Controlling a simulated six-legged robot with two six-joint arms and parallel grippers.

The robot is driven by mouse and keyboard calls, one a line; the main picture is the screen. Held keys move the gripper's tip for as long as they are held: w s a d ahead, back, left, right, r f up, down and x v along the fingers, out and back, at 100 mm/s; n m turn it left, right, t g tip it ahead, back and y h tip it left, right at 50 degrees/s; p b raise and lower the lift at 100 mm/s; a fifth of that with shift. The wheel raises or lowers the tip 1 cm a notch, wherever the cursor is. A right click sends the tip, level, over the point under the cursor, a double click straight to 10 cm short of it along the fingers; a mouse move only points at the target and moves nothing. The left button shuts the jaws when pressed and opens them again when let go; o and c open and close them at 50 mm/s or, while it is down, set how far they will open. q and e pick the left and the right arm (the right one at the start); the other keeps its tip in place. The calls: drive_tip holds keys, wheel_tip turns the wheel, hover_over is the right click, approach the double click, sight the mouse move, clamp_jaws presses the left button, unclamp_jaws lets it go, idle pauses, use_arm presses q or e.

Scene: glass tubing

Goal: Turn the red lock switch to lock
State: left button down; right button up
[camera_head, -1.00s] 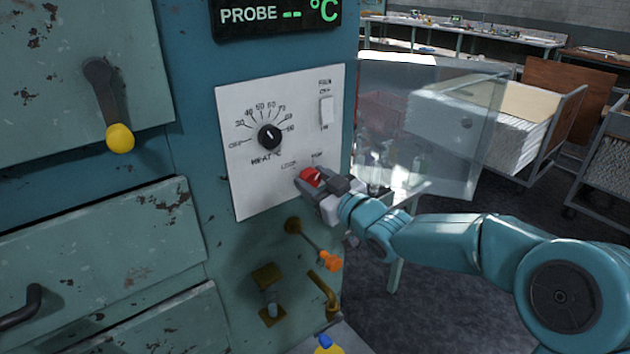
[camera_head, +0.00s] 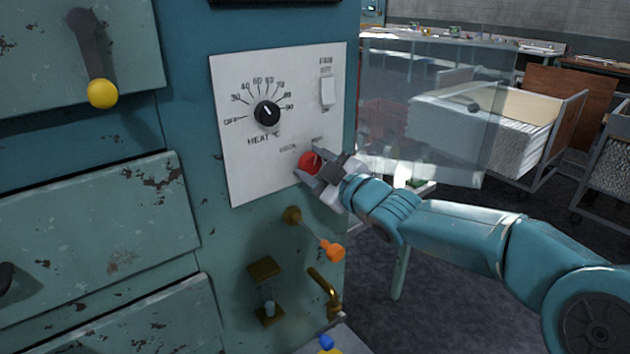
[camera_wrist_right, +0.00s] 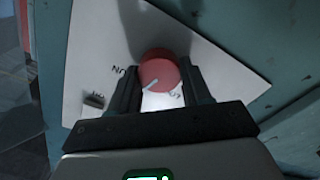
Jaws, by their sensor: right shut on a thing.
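The red lock switch (camera_head: 309,162) is a round red knob low on the white control panel (camera_head: 240,180), below the lettering LOCK and another word. My right gripper (camera_head: 314,170) reaches in from the right and is shut on it. In the right wrist view the red switch (camera_wrist_right: 160,70) sits between the two dark fingers of my right gripper (camera_wrist_right: 160,82). A pale pointer line shows on its face, slanting to the lower left in that view. The fingers hide part of its sides. My left gripper is not in view.
A black heat dial (camera_head: 267,113) and a white fan switch (camera_head: 327,93) are higher on the panel. An orange-tipped lever (camera_head: 334,251) and a brass pipe (camera_head: 324,289) stick out below. A clear sheet (camera_head: 430,110) stands right of the panel.

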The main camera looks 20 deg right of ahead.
drive_tip(key=n+b, duration=0.2)
drive_tip(key=shift+f+n, duration=0.25)
drive_tip(key=shift+n, duration=0.15)
drive_tip(key=n+b, duration=0.2)
drive_tip(key=n, duration=0.1)
drive_tip(key=shift+n, duration=0.3)
drive_tip(key=n+b, duration=0.1)
drive_tip(key=n, duration=0.2)
drive_tip(key=shift+b, duration=0.35)
drive_tip(key=shift+n+b, duration=0.45)
drive_tip(key=shift+n, duration=0.95)
drive_tip(key=shift+r, duration=0.1)
drive_tip(key=o, duration=1.1)
drive_tip(key=shift+c, duration=0.2)
